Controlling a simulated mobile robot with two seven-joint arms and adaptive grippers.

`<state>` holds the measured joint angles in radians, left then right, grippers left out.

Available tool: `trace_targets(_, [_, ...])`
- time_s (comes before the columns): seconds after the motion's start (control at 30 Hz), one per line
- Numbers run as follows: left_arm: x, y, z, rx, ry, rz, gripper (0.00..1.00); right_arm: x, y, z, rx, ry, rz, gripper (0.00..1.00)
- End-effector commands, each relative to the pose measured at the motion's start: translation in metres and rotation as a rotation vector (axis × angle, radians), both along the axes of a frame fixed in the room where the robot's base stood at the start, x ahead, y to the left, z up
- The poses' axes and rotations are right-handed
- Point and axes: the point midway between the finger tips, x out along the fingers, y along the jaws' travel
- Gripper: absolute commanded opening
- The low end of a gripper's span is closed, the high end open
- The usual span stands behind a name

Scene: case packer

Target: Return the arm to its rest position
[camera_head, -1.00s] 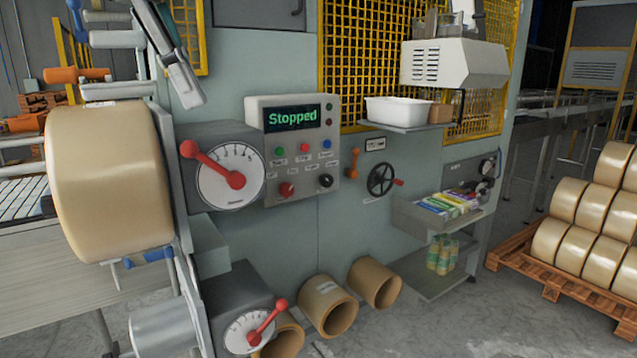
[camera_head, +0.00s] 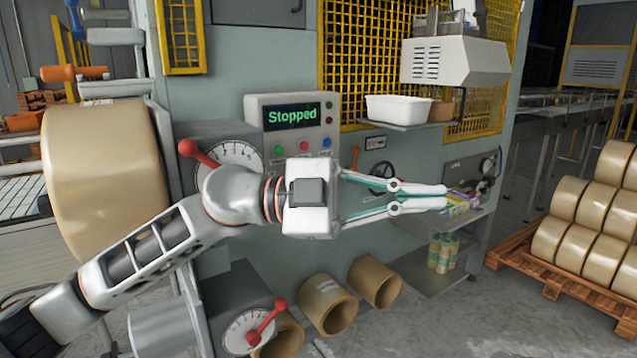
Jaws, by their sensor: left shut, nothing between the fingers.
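My left arm comes in from the lower left and reaches across the front of the machine. My left gripper (camera_head: 445,197) points right, with its long fingers close together and nothing between them. In the picture it overlaps the lower part of the control panel (camera_head: 262,112) and the handwheel (camera_head: 381,172), and its tips overlap the shelf with colored packets (camera_head: 457,206). I cannot tell how far it is from them. The panel display reads "Stopped". My right gripper is not in view.
A large tan roll (camera_head: 105,180) stands at the left. Two dials with red levers, an upper one (camera_head: 237,160) and a lower one (camera_head: 250,331), face me. Cardboard tubes (camera_head: 328,304) lie on the floor. A pallet (camera_head: 540,268) of rolls stands right. A white bin (camera_head: 398,108) sits on a shelf.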

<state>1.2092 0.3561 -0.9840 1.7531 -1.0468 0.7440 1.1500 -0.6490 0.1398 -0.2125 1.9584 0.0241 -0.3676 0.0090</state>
Motion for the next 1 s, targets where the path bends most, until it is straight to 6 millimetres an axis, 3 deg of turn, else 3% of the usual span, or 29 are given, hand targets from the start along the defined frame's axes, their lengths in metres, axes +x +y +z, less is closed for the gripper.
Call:
trace_targets(0.13, [0.015, 0.012, 0.012, -0.258, 0.034, 0.132, 0.00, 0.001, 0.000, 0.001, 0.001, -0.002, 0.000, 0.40])
trace_targets(0.27, [0.042, 0.040, 0.014, -0.437, 0.075, 0.314, 0.00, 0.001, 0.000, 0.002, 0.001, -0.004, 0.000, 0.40])
trace_targets(0.37, [0.067, 0.070, 0.004, -0.536, 0.119, 0.485, 0.00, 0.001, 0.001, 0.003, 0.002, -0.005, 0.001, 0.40])
trace_targets(0.47, [0.093, 0.107, -0.018, -0.597, 0.172, 0.676, 0.00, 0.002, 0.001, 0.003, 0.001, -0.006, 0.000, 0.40])
trace_targets(0.57, [0.116, 0.148, -0.051, -0.617, 0.230, 0.880, 0.00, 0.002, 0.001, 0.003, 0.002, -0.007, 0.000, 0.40])
trace_targets(0.73, [0.137, 0.224, -0.133, -0.547, 0.340, 1.235, 0.00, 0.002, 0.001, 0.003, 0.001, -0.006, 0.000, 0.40])
trace_targets(0.87, [0.133, 0.278, -0.204, -0.417, 0.422, 1.473, 0.00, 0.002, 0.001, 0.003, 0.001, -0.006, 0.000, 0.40])
trace_targets(1.0, [0.109, 0.333, -0.281, -0.222, 0.506, 1.687, 0.00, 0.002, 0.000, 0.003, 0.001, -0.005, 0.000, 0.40])
